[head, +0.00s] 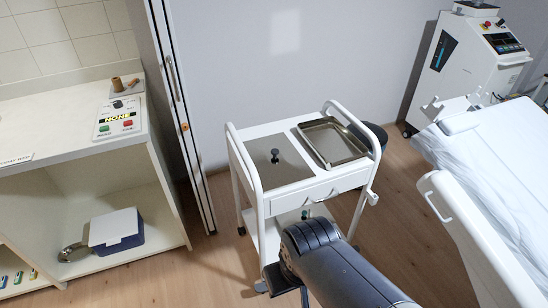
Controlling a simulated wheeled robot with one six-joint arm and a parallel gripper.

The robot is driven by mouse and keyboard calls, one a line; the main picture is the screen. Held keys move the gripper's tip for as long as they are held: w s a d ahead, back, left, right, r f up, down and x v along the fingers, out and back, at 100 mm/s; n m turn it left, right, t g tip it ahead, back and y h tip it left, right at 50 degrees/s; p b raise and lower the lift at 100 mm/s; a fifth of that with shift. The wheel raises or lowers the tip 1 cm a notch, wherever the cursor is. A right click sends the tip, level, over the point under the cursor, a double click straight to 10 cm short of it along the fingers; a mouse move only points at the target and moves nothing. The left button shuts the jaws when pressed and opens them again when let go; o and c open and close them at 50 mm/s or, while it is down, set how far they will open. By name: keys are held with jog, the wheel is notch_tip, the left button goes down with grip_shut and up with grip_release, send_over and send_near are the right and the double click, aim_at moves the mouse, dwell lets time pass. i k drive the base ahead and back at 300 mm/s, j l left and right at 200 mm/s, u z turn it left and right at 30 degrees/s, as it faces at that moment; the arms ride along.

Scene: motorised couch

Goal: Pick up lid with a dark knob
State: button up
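The lid is a flat grey-brown square plate (296,167) lying in the left part of the white trolley's top. Its small dark knob (275,155) stands upright near the middle. My dark arm rises from the bottom of the head view in front of the trolley, below and to the right of the lid and apart from it. A dark end part of it, likely my gripper (281,279), shows low by the trolley's front left leg. Its fingers are not clear, so I cannot tell whether it is open or shut.
A shiny metal tray (333,142) sits right of the lid on the trolley (318,185), between raised side rails. A white couch (490,150) stands at the right, a machine (468,65) behind it. A counter with a button panel (119,117) is at the left.

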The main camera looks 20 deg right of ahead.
aim_at(279, 166)
jog(key=i+l+u, duration=0.1)
jog(key=l, duration=0.25)
jog(key=i+l+u, duration=0.1)
jog(key=i+l, duration=0.2)
jog(key=i+l+u, duration=0.1)
jog(key=l, duration=0.4)
jog(key=i+l+u, duration=0.1)
jog(key=i+l, duration=0.2)
jog(key=l, duration=0.1)
